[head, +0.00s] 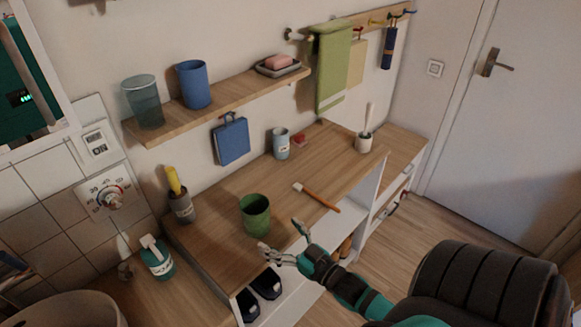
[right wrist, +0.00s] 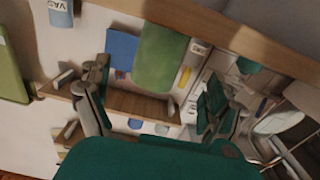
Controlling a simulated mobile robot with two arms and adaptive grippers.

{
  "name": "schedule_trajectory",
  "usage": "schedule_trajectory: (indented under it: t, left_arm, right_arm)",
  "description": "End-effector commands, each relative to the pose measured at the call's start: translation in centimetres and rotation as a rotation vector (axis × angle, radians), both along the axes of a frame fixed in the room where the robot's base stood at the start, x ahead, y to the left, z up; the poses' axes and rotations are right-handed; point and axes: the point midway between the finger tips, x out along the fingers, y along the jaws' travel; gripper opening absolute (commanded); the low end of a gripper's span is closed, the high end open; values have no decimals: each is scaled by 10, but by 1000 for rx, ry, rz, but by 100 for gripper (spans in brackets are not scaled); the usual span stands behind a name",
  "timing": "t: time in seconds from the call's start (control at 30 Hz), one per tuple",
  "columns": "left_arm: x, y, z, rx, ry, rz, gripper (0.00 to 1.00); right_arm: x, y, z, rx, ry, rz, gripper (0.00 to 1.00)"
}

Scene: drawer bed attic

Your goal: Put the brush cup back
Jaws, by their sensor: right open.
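A green cup (head: 255,216) stands upright near the front edge of the wooden desk; it also shows in the right wrist view (right wrist: 160,57). My right gripper (head: 281,238) is open, just to the right of and in front of this cup, apart from it. A white cup (head: 363,144) with a white-handled brush stands at the desk's far right. A grey cup (head: 182,209) with a yellow item in it stands at the desk's left. I cannot tell which is the brush cup. A wooden-handled brush (head: 318,197) lies on the desk. My left gripper is not in view.
The wall shelf (head: 225,103) holds a clear teal cup (head: 143,103), a blue cup (head: 193,85) and a soap dish (head: 278,69). A light-blue cup (head: 281,146) stands at the desk's back. A blue pad (head: 231,143) hangs below the shelf. A soap bottle (head: 157,260) stands lower left.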

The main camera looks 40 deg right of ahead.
Motion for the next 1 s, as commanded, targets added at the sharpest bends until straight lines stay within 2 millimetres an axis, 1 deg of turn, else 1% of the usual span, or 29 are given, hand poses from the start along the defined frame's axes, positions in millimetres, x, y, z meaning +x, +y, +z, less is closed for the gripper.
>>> schedule_trajectory:
  t: [0.03,0.1,0.2,0.3,0.47,0.53,0.57,0.63,0.67,0.77,0.8,0.87,0.9,0.97,1.0]
  left_arm:
    - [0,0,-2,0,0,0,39]
    - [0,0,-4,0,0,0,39]
    - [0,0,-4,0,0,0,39]
    - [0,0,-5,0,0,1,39]
    - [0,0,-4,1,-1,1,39]
    - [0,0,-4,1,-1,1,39]
    - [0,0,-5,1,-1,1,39]
    - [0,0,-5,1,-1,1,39]
    - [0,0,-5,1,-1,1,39]
    - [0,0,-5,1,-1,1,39]
    - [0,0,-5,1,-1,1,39]
    - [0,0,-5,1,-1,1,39]
    - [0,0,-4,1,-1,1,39]
    - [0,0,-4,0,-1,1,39]
    - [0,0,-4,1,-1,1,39]
  right_arm:
    - [-11,0,-2,0,2,1,92]
    - [-20,-1,-1,1,1,0,92]
    - [-30,-2,0,0,0,0,92]
    - [-35,-2,0,1,-2,0,92]
    - [-36,-2,1,1,-2,0,92]
    - [-36,-3,-4,0,8,-3,92]
    - [-37,-4,-10,0,21,-7,92]
    - [-39,-6,-36,-1,77,-24,92]
    - [-41,-6,-52,-3,112,-33,92]
    - [-56,-6,-126,-12,281,-69,92]
    - [-67,-4,-163,-17,369,-81,92]
    - [-90,3,-220,-29,513,-92,92]
    - [-109,11,-256,-38,609,-93,92]
    - [-141,24,-306,-56,757,-85,92]
    - [-166,34,-336,-70,854,-75,92]
